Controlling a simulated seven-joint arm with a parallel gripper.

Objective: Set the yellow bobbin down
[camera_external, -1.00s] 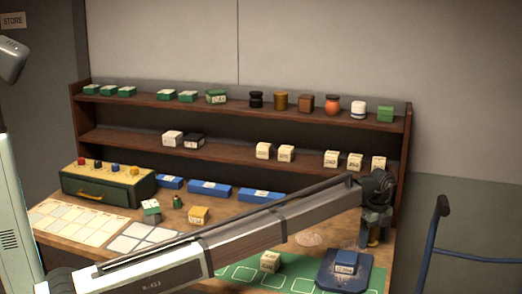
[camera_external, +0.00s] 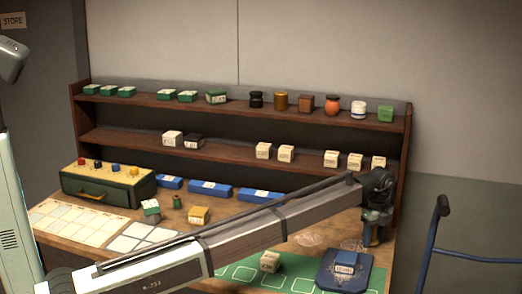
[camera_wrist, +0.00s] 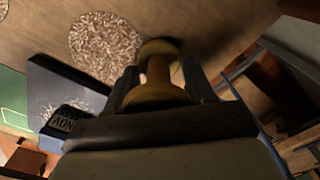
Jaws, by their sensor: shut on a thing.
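In the wrist view the yellow bobbin (camera_wrist: 157,72), a spool with a flange at each end, sits between the two fingers of my gripper (camera_wrist: 160,85). My gripper is shut on it. Brown table surface shows beyond the bobbin; I cannot tell whether the bobbin touches it. In the external view my gripper (camera_external: 372,238) points down at the right end of the table, behind the blue tray. The bobbin is hard to make out there.
A pale patterned disc (camera_external: 310,240) lies left of my gripper. The blue tray (camera_external: 330,277) holds a blue labelled box (camera_external: 345,261). A cream box (camera_external: 270,261) stands on the green mat (camera_external: 238,274). The shelf (camera_external: 240,147) rises behind; a blue trolley handle (camera_external: 440,215) stands right.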

